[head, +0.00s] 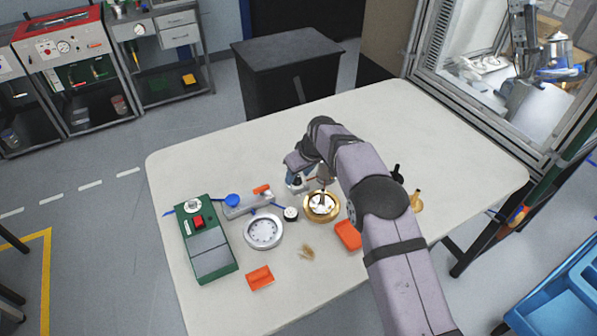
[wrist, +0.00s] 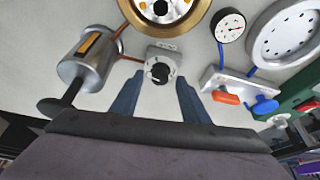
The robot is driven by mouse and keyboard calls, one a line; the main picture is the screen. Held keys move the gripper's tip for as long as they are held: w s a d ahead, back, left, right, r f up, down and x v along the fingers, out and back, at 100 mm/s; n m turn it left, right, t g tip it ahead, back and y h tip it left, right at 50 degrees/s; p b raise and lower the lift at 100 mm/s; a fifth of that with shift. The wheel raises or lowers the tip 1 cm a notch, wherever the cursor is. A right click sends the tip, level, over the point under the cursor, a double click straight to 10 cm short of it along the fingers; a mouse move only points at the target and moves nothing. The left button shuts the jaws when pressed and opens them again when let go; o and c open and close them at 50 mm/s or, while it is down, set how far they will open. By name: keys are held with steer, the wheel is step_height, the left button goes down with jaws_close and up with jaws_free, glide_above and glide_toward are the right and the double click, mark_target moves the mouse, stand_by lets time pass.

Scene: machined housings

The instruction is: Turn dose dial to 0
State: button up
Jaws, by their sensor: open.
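A small pale grey block (wrist: 178,54) with a round black knob (wrist: 160,72) on its face, which looks like the dose dial, sits in the middle of the wrist view. The scale marks around the knob are too small to read, so I cannot tell its setting. My gripper (wrist: 158,92) is open, with one blue-grey finger to each side below the knob, and nothing is held between them. In the head view my gripper (head: 297,179) is low over the table behind the brass housing, and the block is mostly hidden there.
A brass ring housing (head: 321,206) stands close by. A silver cylinder (wrist: 85,62) is left of the block in the wrist view. A gauge (head: 290,214), white flange (head: 263,231), valve manifold (head: 245,206), green box (head: 208,246) and orange blocks (head: 260,278) lie around. The table's right side is mostly clear.

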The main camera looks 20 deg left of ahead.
steer(key=shift+a+f, duration=0.1)
steer(key=shift+f, duration=0.15)
jaws_close()
stand_by(0.3)
steer(key=m+t+h+b, duration=0.1)
steer(key=m+b, duration=0.1)
steer(key=m, duration=0.2)
steer(key=shift+a+f+b, duration=0.1)
steer(key=shift+a+b, duration=0.05)
steer(key=shift+b, duration=0.2)
steer(key=shift+s+a+m+t+h+b, duration=0.15)
steer(key=shift+m+h+b, duration=0.25)
steer(key=shift+m, duration=0.8)
steer(key=shift+w+d+m+t+h+b, duration=0.1)
steer(key=shift+m+t+h+b, duration=0.3)
steer(key=shift+m, duration=0.8)
